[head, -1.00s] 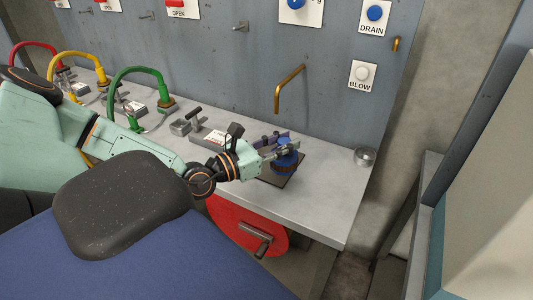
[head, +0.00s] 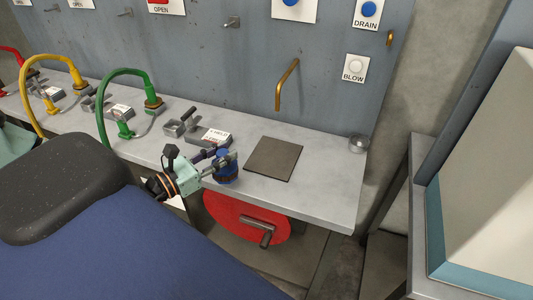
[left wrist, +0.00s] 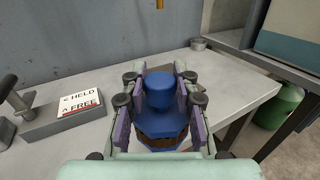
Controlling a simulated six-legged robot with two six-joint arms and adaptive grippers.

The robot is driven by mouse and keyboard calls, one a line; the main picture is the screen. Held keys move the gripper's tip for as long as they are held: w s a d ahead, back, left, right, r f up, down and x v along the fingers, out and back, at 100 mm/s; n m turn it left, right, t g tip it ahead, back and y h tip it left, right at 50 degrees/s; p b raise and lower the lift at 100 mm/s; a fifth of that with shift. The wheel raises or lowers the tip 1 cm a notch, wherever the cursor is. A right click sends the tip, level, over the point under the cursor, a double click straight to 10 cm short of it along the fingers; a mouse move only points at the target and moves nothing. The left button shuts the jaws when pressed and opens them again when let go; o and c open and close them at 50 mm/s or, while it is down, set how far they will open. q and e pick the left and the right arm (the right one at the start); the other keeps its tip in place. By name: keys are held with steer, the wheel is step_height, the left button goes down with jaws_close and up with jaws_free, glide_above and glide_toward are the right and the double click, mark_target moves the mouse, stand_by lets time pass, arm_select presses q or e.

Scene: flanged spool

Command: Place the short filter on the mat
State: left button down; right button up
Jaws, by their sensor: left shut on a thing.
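The short filter (head: 228,168) is blue with a rounded knob on top and a brown band low on its body. My left gripper (head: 221,163) is shut on it, near the bench's front edge. In the left wrist view the filter (left wrist: 160,92) stands upright between the two purple-padded fingers (left wrist: 160,108). The mat (head: 273,158) is a dark square lying bare on the bench, to the right of the filter. I cannot tell how high the filter is above the bench. My right gripper is not in view.
A HELD/FREE block (head: 208,136) with a clamp (head: 181,124) beside it stands behind the gripper. A brass spout (head: 287,84) is on the wall behind the mat. A small metal cup (head: 358,144) sits at the right end. A red wheel (head: 240,216) is below the bench edge.

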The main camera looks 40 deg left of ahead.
arm_select(q)
steer(key=shift+w+d+b, duration=0.1)
steer(key=shift+w+b, duration=0.1)
steer(key=shift+b, duration=0.15)
steer(key=a+r+b+x, duration=0.2)
steer(key=b+x, duration=0.8)
steer(key=x, duration=0.1)
steer(key=w+d+f+b, duration=0.1)
steer(key=w, duration=0.1)
steer(key=w+d+f+b, duration=0.1)
steer(key=w+f, duration=0.1)
steer(key=w+d+f+b, duration=0.1)
steer(key=w+f+b, duration=0.1)
steer(key=shift+w+d, duration=0.25)
steer(key=shift+d, duration=0.1)
steer(key=shift+s+a+f, duration=0.1)
steer(key=shift+f, duration=0.2)
steer(key=shift+r, duration=0.1)
